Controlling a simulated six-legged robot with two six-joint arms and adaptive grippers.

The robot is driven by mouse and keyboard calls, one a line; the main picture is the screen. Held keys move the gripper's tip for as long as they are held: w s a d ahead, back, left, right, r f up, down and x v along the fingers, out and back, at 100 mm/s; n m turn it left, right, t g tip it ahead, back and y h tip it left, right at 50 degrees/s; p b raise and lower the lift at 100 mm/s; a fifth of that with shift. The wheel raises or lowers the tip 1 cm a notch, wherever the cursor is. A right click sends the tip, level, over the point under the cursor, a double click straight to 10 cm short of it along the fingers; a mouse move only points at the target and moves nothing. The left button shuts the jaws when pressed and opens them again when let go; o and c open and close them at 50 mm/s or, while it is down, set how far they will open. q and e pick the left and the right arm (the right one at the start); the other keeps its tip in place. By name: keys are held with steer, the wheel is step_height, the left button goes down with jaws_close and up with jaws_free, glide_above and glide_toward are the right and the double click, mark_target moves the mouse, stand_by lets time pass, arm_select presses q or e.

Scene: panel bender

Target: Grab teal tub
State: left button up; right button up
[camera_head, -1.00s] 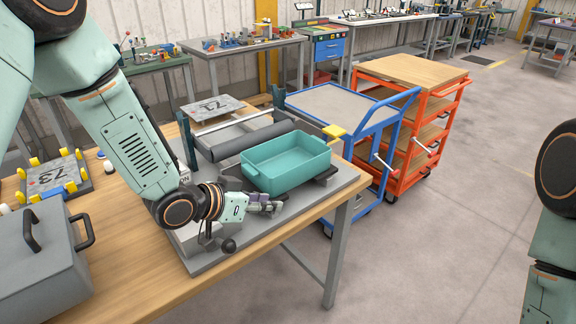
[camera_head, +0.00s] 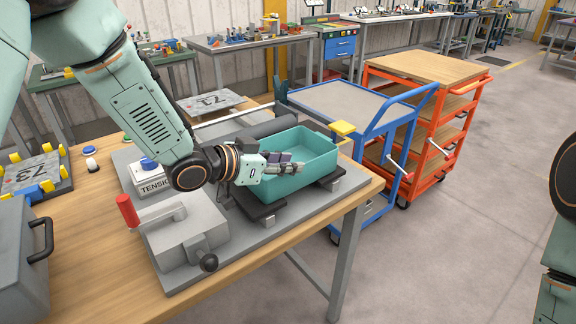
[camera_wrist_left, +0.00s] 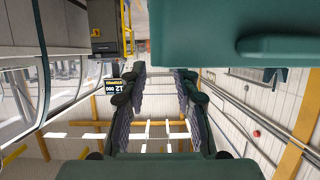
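The teal tub (camera_head: 312,172) is an open rectangular box on dark supports of the grey bench fixture, in the middle of the head view. My left gripper (camera_head: 292,164) is in front of its near long wall and hides part of it. In the left wrist view the fingers (camera_wrist_left: 162,92) stand apart with nothing between them. A dark teal wall with a protruding lip, the tub (camera_wrist_left: 200,35), fills the upper right there, above the fingers. I cannot tell whether the gripper touches it. My right gripper is out of view.
A grey clamp block with a red handle (camera_head: 127,211) and a black knob (camera_head: 208,262) stands at the near left of the fixture. A dark roller (camera_head: 262,130) lies behind the tub. A blue cart (camera_head: 350,105) and an orange cart (camera_head: 432,68) stand right of the wooden bench (camera_head: 95,245).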

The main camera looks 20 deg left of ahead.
mark_target(306, 163)
arm_select(q)
steer(key=x, duration=0.6)
steer(key=shift+s+d+b, duration=0.2)
steer(key=shift+b, duration=0.1)
steer(key=shift+a, duration=0.25)
steer(key=shift+c, duration=0.6)
steer(key=shift+d, duration=0.2)
jaws_close()
steer(key=shift+a, duration=0.15)
